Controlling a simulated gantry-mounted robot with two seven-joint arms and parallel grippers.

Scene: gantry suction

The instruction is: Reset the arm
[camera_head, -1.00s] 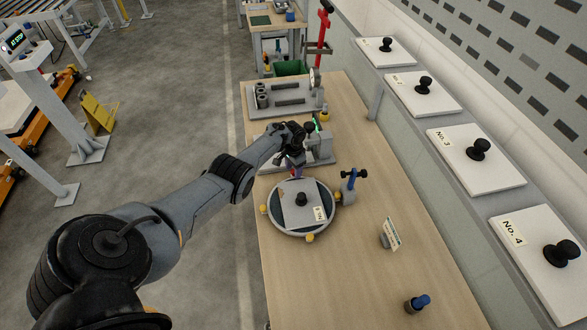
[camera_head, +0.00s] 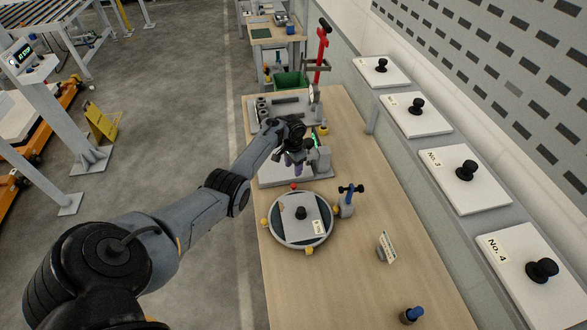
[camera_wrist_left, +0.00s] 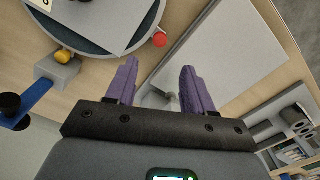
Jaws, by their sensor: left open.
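My left gripper (camera_head: 292,171) has purple fingers, parted and with nothing between them. It hangs over the bench just beyond the round fixture (camera_head: 272,230), near the grey device. In the left wrist view the open left gripper (camera_wrist_left: 158,66) points over a flat grey base plate (camera_wrist_left: 210,60), and the fixture's rim shows at top left. A grey plate (camera_head: 289,224) with a black knob and a white label lies on the fixture, apart from the gripper. My right gripper is in neither view.
A blue-handled clamp (camera_head: 348,197) stands right of the fixture. A small sign (camera_head: 386,247) and a blue-topped piece (camera_head: 411,314) stand nearer. White knobbed plates (camera_head: 450,185) line the right ledge. A red-handled press (camera_head: 322,45) stands behind. The near bench is mostly clear.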

